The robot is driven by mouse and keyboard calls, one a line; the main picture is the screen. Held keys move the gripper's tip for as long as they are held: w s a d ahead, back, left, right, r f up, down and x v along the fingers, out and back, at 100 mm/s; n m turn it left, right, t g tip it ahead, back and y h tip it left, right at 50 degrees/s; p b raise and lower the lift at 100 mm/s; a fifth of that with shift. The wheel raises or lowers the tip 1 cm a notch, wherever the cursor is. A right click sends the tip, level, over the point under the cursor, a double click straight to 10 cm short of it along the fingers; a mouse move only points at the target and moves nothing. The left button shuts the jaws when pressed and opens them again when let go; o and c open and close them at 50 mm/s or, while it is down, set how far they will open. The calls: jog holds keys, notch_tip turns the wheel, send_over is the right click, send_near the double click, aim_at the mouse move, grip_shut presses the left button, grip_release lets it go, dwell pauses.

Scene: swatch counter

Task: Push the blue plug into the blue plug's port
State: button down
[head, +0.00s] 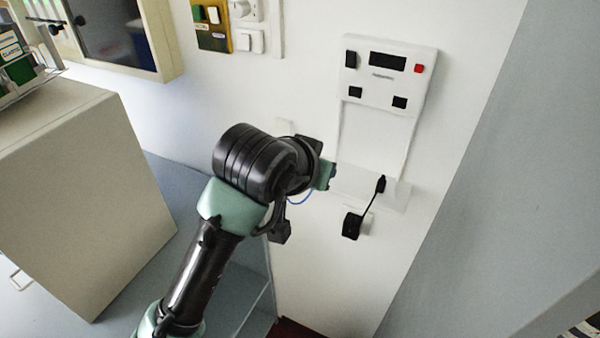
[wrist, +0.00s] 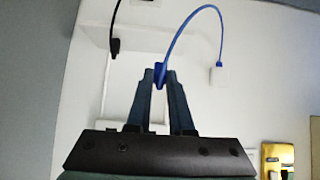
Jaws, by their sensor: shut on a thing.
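The blue plug (wrist: 160,75) is between the fingertips of my gripper (wrist: 164,82) in the wrist view, and its blue cable arcs up and over to a white block on the wall. In the head view my gripper (head: 326,176) is in front of the wall, left of a small white ledge. A bit of the blue plug (head: 333,170) shows at its tips. Two dark square openings, a left one (head: 355,92) and a right one (head: 400,102), are in the white wall panel (head: 375,80), above my gripper. I cannot tell which is the blue plug's port. The plug is apart from both.
A black plug (head: 381,184) stands on the ledge (head: 350,183), its cord running down to a black adapter (head: 352,226). The panel also has a dark display, a black switch and a red button (head: 419,69). A beige cabinet (head: 80,190) stands at left. Wall between ledge and panel looks clear.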

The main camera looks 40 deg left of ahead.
jog(key=w+t+b, duration=0.1)
jog(key=t+b, duration=0.1)
jog(key=w+r+t+y+b, duration=0.1)
jog(key=t+b, duration=0.1)
jog(key=w+r+t+b, duration=0.1)
jog(key=t+b, duration=0.1)
jog(key=t, duration=0.1)
jog(key=shift+a+r, duration=0.25)
jog(key=r+t+b, duration=0.1)
jog(key=r+t+y+b, duration=0.1)
jog(key=r+b, duration=0.1)
jog(key=s+r+t+b, duration=0.1)
jog(key=shift+s+d+r+t+b, duration=0.1)
jog(key=shift+d+r+t+b, duration=0.1)
jog(key=shift+d+t+b, duration=0.15)
jog(key=shift+s+r+t+y, duration=0.2)
jog(key=shift+r+t+y, duration=0.1)
jog(key=shift+r, duration=0.2)
jog(key=shift+w, duration=0.15)
jog(key=w+p, duration=0.1)
jog(key=w, duration=0.1)
jog(key=w+a+p, duration=0.1)
jog(key=w, duration=0.2)
jog(key=shift+w+a, duration=0.2)
jog(key=shift+f+b, duration=0.1)
jog(key=shift+b, duration=0.35)
dwell(1.2)
jog(key=shift+w+a, duration=0.1)
jog(key=shift+w, duration=0.4)
dwell(0.4)
